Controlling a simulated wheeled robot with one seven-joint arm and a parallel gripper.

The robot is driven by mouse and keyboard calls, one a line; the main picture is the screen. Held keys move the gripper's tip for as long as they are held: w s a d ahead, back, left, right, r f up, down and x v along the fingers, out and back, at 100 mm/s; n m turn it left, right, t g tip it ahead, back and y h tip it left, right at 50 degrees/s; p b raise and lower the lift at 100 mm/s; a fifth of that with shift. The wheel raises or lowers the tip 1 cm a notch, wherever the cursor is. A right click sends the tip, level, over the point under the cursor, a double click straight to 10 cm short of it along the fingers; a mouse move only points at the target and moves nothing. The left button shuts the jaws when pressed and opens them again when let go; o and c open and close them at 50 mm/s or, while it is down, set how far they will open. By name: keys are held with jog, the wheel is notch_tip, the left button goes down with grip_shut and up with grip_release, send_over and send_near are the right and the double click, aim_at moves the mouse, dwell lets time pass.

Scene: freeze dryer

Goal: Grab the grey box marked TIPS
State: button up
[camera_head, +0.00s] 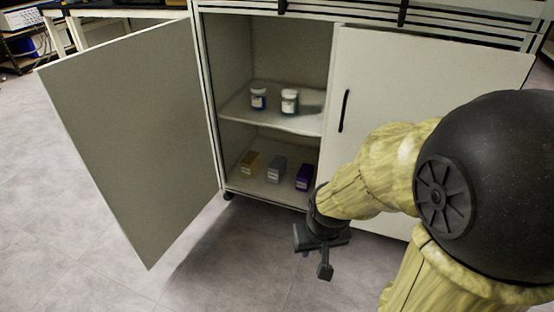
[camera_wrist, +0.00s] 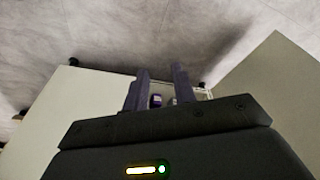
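The grey box (camera_head: 276,170) stands on the bottom shelf of the open cabinet, between a tan box (camera_head: 250,163) and a purple box (camera_head: 304,177). Its label is too small to read. My gripper (camera_head: 314,258) is outside the cabinet, in front of and below the shelf in the head view. Its two fingers stand apart in the wrist view (camera_wrist: 161,78), with nothing held between them. Beyond them, the purple box (camera_wrist: 156,100) shows small in the gap. The grey box is not clearly made out in that view.
The left cabinet door (camera_head: 130,130) is swung wide open. The right door (camera_head: 420,120) is closed, with a black handle (camera_head: 344,110). Two white-capped jars (camera_head: 289,102) stand on the upper shelf (camera_head: 235,110). The floor (camera_head: 230,270) in front is clear.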

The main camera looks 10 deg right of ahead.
jog(key=w+p+v, duration=0.2)
jog(key=p+v, duration=0.8)
jog(key=v, duration=0.2)
jog(key=shift+w+r, duration=0.35)
